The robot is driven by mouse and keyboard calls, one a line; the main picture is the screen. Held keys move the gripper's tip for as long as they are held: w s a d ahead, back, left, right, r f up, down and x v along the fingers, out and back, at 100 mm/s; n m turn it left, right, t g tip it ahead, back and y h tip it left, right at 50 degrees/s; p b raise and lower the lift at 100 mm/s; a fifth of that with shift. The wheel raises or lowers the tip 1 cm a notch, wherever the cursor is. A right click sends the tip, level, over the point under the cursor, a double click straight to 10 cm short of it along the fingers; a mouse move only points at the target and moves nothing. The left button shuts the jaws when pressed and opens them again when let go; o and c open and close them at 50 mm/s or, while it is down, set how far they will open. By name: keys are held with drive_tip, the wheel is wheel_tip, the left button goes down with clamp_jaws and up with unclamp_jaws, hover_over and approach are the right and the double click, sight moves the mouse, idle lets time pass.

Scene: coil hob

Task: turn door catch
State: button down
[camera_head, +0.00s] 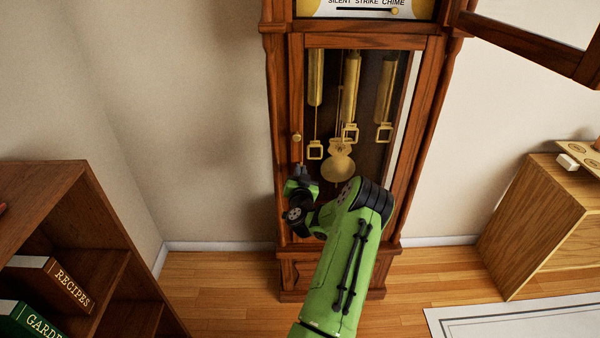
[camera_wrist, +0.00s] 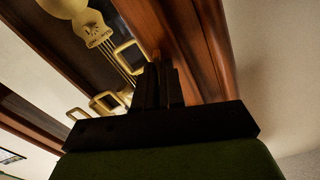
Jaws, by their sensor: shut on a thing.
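A tall wooden clock has a lower glazed door (camera_head: 425,85), which looks closed. A small round brass knob (camera_head: 297,138) sits on the door's left stile. My gripper (camera_head: 301,169) is at that same stile, a little below the knob. In the wrist view its dark fingers (camera_wrist: 158,85) are close together against the wooden frame. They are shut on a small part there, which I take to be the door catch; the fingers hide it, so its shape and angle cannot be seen.
Behind the glass hang brass weights (camera_head: 350,85) and a pendulum (camera_head: 340,162). The clock's upper door (camera_head: 535,48) stands open at top right. A bookshelf (camera_head: 100,215) is at left, and a wooden cabinet (camera_head: 525,215) at right. Floor (camera_head: 220,285) is clear left of the clock.

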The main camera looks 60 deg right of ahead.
drive_tip(key=shift+s+d+f+m+p, duration=0.1)
drive_tip(key=shift+m+p, duration=0.4)
drive_tip(key=shift+m, duration=3.05)
drive_tip(key=shift+s+f+m+p, duration=0.1)
drive_tip(key=shift+m+p, duration=0.4)
drive_tip(key=shift+m, duration=3.05)
drive_tip(key=c, duration=1.2)
unclamp_jaws()
drive_tip(key=shift+c, duration=0.2)
